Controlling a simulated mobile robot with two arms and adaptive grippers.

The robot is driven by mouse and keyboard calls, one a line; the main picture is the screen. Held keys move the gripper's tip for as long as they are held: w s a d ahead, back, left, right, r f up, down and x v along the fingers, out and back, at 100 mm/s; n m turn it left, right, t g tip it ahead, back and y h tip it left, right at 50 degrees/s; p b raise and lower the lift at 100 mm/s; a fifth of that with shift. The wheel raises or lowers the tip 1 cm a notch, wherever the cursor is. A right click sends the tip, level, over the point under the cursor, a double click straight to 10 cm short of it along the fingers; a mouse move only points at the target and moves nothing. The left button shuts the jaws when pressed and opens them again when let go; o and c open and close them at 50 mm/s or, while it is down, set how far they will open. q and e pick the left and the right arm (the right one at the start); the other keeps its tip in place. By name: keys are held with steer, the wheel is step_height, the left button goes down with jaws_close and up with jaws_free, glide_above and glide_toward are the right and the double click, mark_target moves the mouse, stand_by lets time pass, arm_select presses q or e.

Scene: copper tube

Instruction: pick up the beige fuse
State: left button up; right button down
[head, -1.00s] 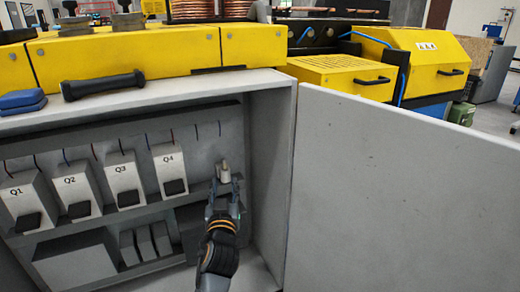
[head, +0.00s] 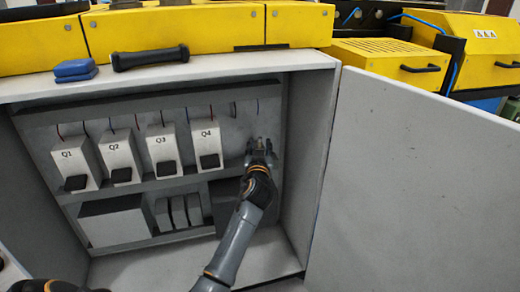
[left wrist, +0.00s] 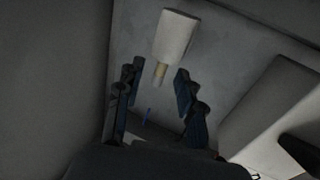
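The beige fuse (head: 261,142) stands in the cabinet, right of the box marked Q4, small and partly hidden by my left gripper (head: 262,152). That end lies between the open fingers of my left gripper (left wrist: 159,70), with a visible gap on each side. I cannot tell how deep the fuse sits between the fingers. My right gripper is not in view.
Boxes marked Q1 (head: 73,160), Q2 (head: 119,155), Q3 (head: 162,150) and Q4 (head: 205,144) stand in a row to the left. The cabinet's side wall (head: 308,140) and open door (head: 415,190) are to the right. A black handle (head: 150,57) lies on top.

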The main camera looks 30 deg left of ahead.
mark_target(260, 138)
arm_select(q)
steer(key=shift+x, duration=0.75)
steer(key=shift+w+a, duration=0.25)
steer(key=shift+w, duration=0.2)
jaws_close()
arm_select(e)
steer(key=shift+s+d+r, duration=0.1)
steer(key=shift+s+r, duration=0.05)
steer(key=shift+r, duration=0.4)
arm_select(q)
steer(key=shift+r, duration=0.1)
